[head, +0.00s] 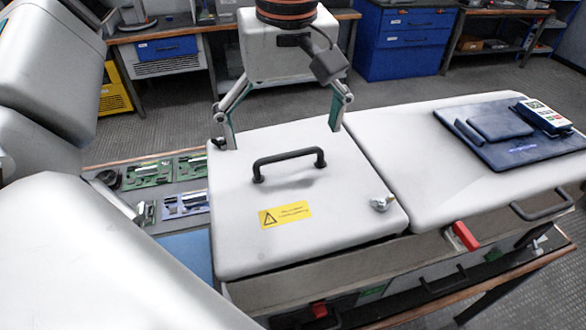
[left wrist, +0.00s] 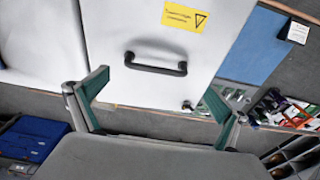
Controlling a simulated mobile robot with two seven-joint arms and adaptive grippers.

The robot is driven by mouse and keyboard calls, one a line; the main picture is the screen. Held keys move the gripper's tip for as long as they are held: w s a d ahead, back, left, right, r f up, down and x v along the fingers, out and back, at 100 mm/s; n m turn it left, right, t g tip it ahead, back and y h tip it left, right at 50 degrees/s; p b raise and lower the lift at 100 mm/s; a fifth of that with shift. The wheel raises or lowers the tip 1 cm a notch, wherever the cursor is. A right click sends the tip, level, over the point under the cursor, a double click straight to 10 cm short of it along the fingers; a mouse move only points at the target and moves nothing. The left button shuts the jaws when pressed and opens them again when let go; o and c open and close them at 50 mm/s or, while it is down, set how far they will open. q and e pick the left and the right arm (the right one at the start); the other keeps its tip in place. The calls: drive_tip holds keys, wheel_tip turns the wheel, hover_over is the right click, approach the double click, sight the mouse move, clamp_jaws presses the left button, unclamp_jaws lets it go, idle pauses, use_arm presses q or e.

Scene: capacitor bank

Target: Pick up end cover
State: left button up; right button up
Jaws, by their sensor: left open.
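The end cover (head: 335,205) is a pale grey box lid with a black bar handle (head: 289,163), a yellow warning label (head: 285,214) and a silver knob (head: 381,203). It sits on the left end of the long cabinet. My left gripper (head: 283,135) is open above the far side of the cover, its fingers spread wide on either side of the handle's line and apart from it. In the left wrist view the handle (left wrist: 155,66) lies beyond and between the open fingers (left wrist: 158,104). My right gripper is not in view.
A second grey cover (head: 425,150) adjoins on the right, carrying a dark blue mat (head: 515,150) and a handheld meter (head: 543,116). Green circuit boards (head: 148,174) lie on the bench to the left. Red latches (head: 465,236) are on the front. Blue cabinets (head: 405,40) stand behind.

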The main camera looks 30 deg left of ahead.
sight(289, 155)
use_arm(q)
drive_tip(key=f, duration=0.4)
drive_tip(key=shift+w+d+f, duration=0.25)
drive_tip(key=shift+f, duration=0.05)
drive_tip(key=shift+a+f, duration=0.1)
drive_tip(key=shift+f, duration=0.3)
drive_tip(key=shift+w, duration=0.1)
drive_tip(key=c, duration=1.5)
